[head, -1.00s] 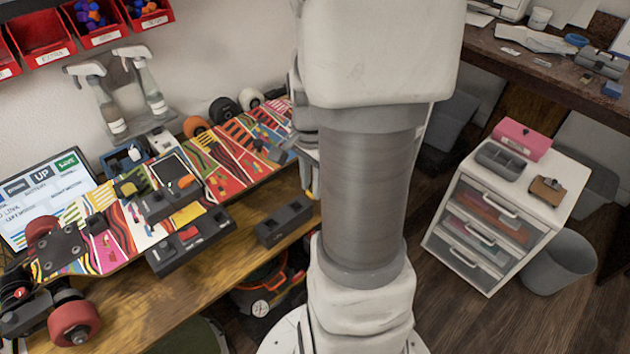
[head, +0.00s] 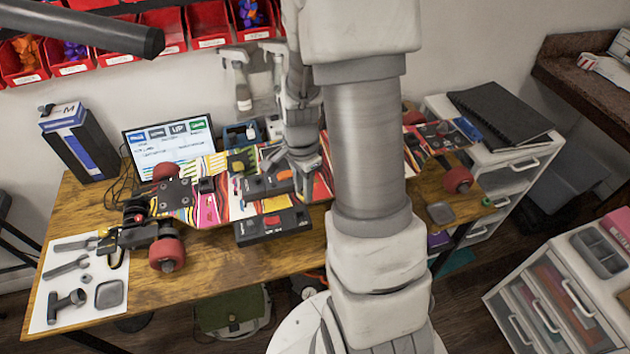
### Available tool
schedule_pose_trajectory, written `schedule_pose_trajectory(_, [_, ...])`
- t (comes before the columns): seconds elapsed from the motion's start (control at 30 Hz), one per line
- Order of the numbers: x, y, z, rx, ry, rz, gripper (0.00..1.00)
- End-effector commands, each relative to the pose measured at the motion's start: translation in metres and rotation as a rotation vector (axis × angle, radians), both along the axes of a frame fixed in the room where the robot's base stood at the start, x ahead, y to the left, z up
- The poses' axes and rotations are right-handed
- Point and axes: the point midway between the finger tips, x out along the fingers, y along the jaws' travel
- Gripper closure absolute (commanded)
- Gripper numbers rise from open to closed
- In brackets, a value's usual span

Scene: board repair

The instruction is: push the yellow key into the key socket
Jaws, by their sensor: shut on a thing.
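I cannot make out the yellow key for sure. A small yellow block (head: 240,160) with a dark top sits on the deck, left of my gripper. I cannot tell which part is the key socket. A second dark box (head: 272,227) with red marks stands at the deck's front edge.
The skateboard (head: 200,213) lies wheels-out along the wooden bench (head: 135,300). A screen (head: 168,142) and red bins (head: 208,25) are behind. Tools lie on a white sheet (head: 50,250) at left. My arm hides the deck's right middle. A drawer unit (head: 560,290) stands at right.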

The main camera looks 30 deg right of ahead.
Motion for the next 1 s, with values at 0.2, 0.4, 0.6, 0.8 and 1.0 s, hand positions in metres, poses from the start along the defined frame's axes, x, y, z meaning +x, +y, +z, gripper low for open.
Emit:
schedule_pose_trajectory(0.2, [0.003,0.006,0.001,0.000,0.001,0.004,1.00])
schedule_pose_trajectory(0.4, [0.003,0.006,-0.008,0.000,0.001,0.004,1.00])
schedule_pose_trajectory(0.6, [0.003,0.006,-0.024,0.000,0.000,0.003,1.00])
schedule_pose_trajectory(0.8, [0.003,0.006,-0.044,0.001,0.001,0.004,1.00])
schedule_pose_trajectory(1.0, [0.003,0.006,-0.053,0.000,0.001,0.004,1.00])
